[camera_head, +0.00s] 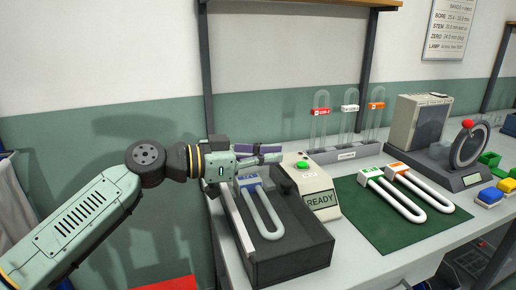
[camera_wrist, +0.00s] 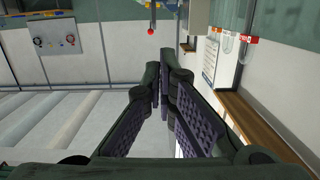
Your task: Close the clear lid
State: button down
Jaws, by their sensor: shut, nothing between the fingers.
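A dark open-topped box (camera_head: 300,262) stands on the bench in the head view, with a blue-tagged U-shaped tube (camera_head: 268,222) lying in it. A pale upright strip (camera_head: 238,222) runs along the box's left side; it may be an edge of the clear lid, raised. The lid's clear panel cannot be made out. My gripper (camera_head: 272,153) is above the far end of the box, pointing right, shut and empty. Its purple-padded fingers also show in the wrist view (camera_wrist: 163,90). Whether it touches the lid cannot be told.
A beige unit (camera_head: 305,185) reading READY, with a green button, stands right of the box. Farther right are a green mat (camera_head: 375,228) with two white U-shaped tubes, a rack (camera_head: 345,153) of clear tubes behind, and a grey machine (camera_head: 420,125).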

aim_at(284, 185)
jog(key=d+f, duration=0.2)
jog(key=shift+w+d+f, duration=0.25)
jog(key=shift+w+f, duration=0.1)
jog(key=shift+w, duration=0.05)
jog(key=shift+w+d+f+y+p, duration=0.15)
jog(key=shift+d+f+y, duration=0.1)
jog(key=shift+f+y, duration=0.15)
jog(key=shift+w+d+f+y+p, duration=0.1)
jog(key=shift+d+f+y+p, duration=0.1)
jog(key=shift+f+y, duration=0.15)
